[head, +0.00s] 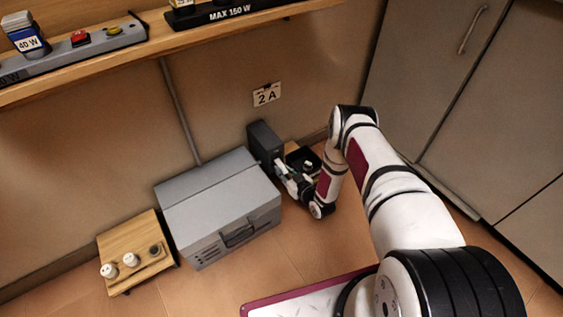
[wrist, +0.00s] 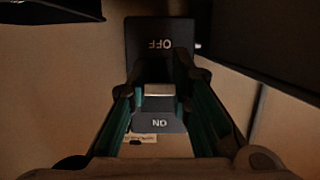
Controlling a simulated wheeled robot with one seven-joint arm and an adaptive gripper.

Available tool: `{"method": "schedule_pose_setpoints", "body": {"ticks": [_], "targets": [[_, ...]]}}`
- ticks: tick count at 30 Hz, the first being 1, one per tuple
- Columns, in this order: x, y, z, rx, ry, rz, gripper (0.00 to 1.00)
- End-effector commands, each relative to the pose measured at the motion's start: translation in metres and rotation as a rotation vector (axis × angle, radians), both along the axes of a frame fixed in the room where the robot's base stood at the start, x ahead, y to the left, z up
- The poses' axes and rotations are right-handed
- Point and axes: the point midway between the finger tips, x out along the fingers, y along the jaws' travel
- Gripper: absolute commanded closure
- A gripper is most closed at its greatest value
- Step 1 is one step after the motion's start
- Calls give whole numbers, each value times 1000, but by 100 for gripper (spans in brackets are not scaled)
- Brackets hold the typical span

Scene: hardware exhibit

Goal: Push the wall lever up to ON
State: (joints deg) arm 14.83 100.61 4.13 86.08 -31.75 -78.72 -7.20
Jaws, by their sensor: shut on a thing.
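The wall lever's dark box (head: 263,139) is on the wall below the "2 A" sign in the head view. In the wrist view its dark plate (wrist: 161,28) reads OFF at the top of the picture and ON at the bottom, both upside down. My gripper (wrist: 158,82) is shut on the handle. In the head view my gripper (head: 283,172) reaches the front of the box, and the lever is hidden there.
A grey metal case (head: 220,205) stands left of the lever box. A black tray (head: 304,160) is just right of my gripper. A wooden board (head: 136,250) with small knobs lies at lower left. A shelf (head: 150,50) runs above. Grey cabinets (head: 440,80) stand at right.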

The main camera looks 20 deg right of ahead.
Motion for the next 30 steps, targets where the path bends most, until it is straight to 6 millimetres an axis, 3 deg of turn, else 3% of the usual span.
{"method": "schedule_pose_setpoints", "body": {"ticks": [13,30], "targets": [[-7,-1,27,-115,345,0,100],[-3,-1,43,-231,709,-3,100]]}}
